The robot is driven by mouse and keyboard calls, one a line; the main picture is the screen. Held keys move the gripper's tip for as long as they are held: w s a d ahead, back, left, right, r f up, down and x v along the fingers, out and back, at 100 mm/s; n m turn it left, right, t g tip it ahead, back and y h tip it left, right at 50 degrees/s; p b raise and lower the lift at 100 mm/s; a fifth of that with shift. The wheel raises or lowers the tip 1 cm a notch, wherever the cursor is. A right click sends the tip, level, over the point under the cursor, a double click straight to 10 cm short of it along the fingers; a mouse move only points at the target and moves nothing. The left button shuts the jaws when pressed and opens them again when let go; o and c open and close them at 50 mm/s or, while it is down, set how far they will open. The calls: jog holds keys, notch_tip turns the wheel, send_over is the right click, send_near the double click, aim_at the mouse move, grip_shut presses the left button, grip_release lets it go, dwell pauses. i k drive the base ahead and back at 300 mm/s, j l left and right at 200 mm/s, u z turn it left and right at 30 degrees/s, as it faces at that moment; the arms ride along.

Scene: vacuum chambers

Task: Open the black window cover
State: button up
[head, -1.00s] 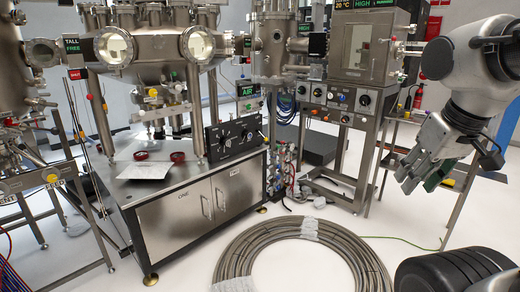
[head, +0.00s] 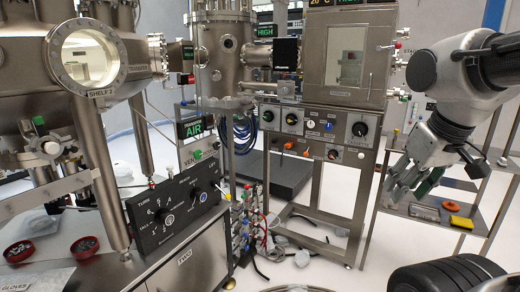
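A black square cover (head: 286,54) sits on the port between the round steel chamber and the boxy steel chamber in the head view. It looks closed, and what is behind it is hidden. A second, smaller dark block (head: 181,56) sits on the port at the left of the round chamber; I cannot tell whether it is a cover. My gripper (head: 408,192) hangs at the right, pointing down, well apart from both. Its fingers look spread, with nothing between them.
The boxy chamber (head: 317,100) has a glass door and a knob panel below. A steel shelf (head: 400,209) with small items stands under my gripper. A black control box (head: 150,234) and red-rimmed dishes (head: 84,247) are at the lower left. Cables hang in the middle.

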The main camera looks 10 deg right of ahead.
aim_at(284, 50)
jog(key=i+j+z, duration=0.4)
jog(key=i, duration=0.2)
jog(key=i+j+z, duration=0.4)
jog(key=i, duration=0.15)
